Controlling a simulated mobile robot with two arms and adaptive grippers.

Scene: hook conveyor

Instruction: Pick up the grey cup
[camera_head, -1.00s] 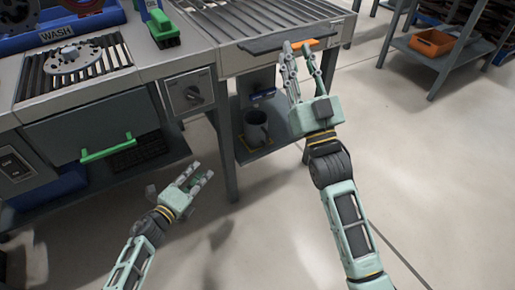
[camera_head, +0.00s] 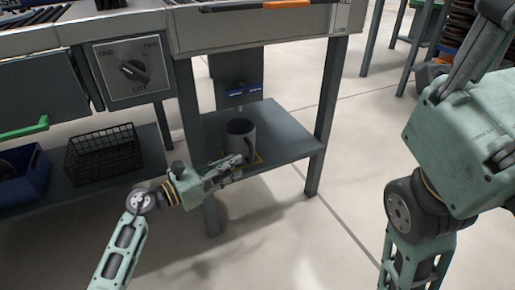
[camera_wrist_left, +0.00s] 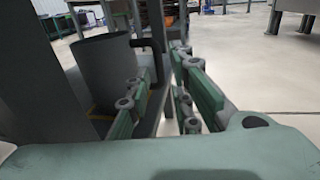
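The grey cup (camera_head: 240,130) stands upright on the lower shelf (camera_head: 285,138) of the workbench. Its handle points toward the lower right in the head view. My left gripper (camera_head: 233,166) is just in front of the cup at handle height. In the left wrist view the cup (camera_wrist_left: 104,68) is at left, and the open fingers of my left gripper (camera_wrist_left: 165,78) are apart, with the handle between or just beyond their tips; I cannot tell if they touch it. My right gripper (camera_head: 478,62) is large at the right edge, with its fingertips cut off or overlapping.
A table leg (camera_head: 326,115) rises right of the shelf, and another leg (camera_head: 190,110) stands left of it. A black wire basket (camera_head: 103,153) and a blue bin (camera_head: 20,175) sit on the left shelf. The tabletop edge overhangs above. The floor at front is clear.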

